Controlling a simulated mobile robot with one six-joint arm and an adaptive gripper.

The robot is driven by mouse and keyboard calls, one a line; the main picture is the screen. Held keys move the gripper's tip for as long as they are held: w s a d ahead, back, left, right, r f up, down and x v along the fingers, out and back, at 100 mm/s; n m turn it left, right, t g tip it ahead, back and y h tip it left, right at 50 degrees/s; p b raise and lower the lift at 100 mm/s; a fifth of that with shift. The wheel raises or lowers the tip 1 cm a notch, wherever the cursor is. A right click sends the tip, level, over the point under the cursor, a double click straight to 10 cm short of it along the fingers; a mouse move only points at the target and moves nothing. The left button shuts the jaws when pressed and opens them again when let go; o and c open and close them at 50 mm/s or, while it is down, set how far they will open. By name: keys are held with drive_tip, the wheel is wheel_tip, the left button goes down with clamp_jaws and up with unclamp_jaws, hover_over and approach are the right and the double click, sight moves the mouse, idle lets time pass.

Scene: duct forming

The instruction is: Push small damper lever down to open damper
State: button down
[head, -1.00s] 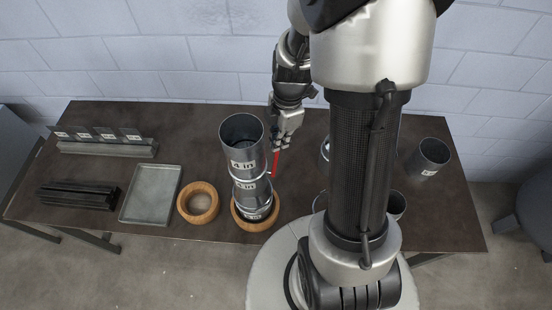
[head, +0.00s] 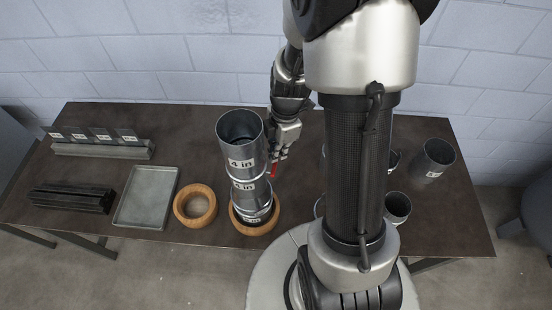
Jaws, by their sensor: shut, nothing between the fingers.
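A stack of metal duct pieces (head: 241,160) marked "4 in" stands upright in a wooden ring (head: 267,226) near the table's front edge. A small red lever (head: 274,170) shows at the right side of the stack. My gripper (head: 279,158) is shut and empty, fingers pointing down, just right of the stack and at the red lever. Only a short length of the lever shows beside the fingertips; I cannot tell whether they touch it.
An empty wooden ring (head: 195,205) and a grey tray (head: 147,196) lie left of the stack. Dark metal bars (head: 70,199) and a labelled rack (head: 100,150) are farther left. More duct pieces (head: 437,158) stand at the right, partly behind my arm.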

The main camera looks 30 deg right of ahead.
wheel_tip(320, 180, down, 3)
drive_tip(key=b, duration=0.2)
drive_tip(key=shift+f+b, duration=0.2)
drive_tip(key=shift+b, duration=0.15)
drive_tip(key=shift+r, duration=0.1)
drive_tip(key=d, duration=0.1)
drive_tip(key=d+r, duration=0.1)
drive_tip(key=d, duration=0.1)
drive_tip(key=shift+s, duration=0.1)
drive_tip(key=shift+r, duration=0.15)
wheel_tip(320, 180, up, 12)
drive_tip(key=d, duration=0.1)
drive_tip(key=shift+s+d, duration=0.1)
idle(0.6)
